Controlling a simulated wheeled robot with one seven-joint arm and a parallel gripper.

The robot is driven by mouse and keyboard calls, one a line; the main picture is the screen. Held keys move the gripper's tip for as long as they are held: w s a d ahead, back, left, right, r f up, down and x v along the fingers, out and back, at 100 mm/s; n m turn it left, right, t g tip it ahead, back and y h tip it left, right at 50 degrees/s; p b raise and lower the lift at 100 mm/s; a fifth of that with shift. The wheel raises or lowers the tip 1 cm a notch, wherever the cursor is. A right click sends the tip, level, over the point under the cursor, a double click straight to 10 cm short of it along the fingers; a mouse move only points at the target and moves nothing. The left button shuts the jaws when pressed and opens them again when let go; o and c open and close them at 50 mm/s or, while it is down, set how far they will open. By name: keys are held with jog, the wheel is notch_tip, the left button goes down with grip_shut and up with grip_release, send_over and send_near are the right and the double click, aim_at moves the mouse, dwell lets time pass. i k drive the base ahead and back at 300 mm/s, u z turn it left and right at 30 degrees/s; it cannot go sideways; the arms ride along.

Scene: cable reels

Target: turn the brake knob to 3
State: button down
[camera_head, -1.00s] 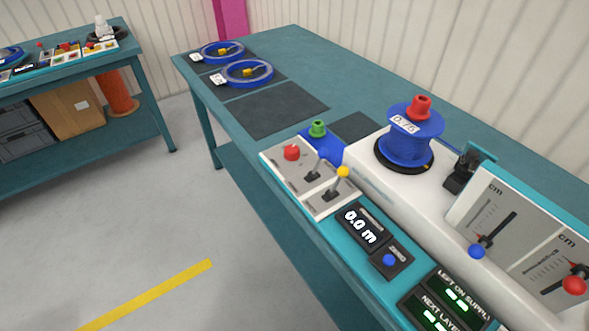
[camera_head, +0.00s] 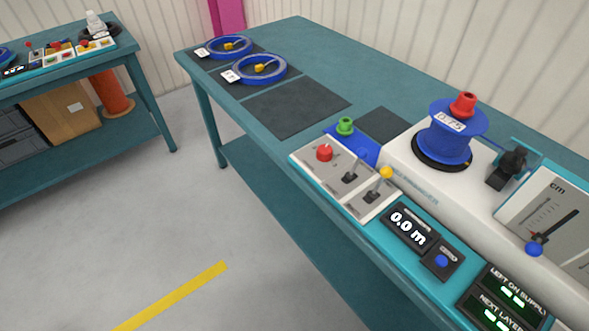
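No knob in view has a readable brake label or a readable 3, so I cannot tell which is the brake knob. A red round knob (camera_head: 324,152) sits on the pale control panel (camera_head: 311,169), beside two levers with a blue tip (camera_head: 363,153) and a yellow tip (camera_head: 386,172). A green knob (camera_head: 345,126) stands on a blue block just behind the panel. A red knob (camera_head: 464,102) tops the blue reel (camera_head: 452,140) on the white machine. My gripper is not in view.
A display reading 0.0 m (camera_head: 408,225) and a blue button (camera_head: 441,261) lie along the front edge. A slider gauge (camera_head: 550,215) stands at the right. Two blue rings (camera_head: 260,68) lie on dark mats at the far left of the bench. The floor in front is clear.

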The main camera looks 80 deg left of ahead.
aim_at(325, 153)
jog(key=u, duration=3.3)
jog(key=k, duration=1.15)
jog(key=z, duration=0.8)
jog(key=i, duration=1)
jog(key=z, duration=0.05)
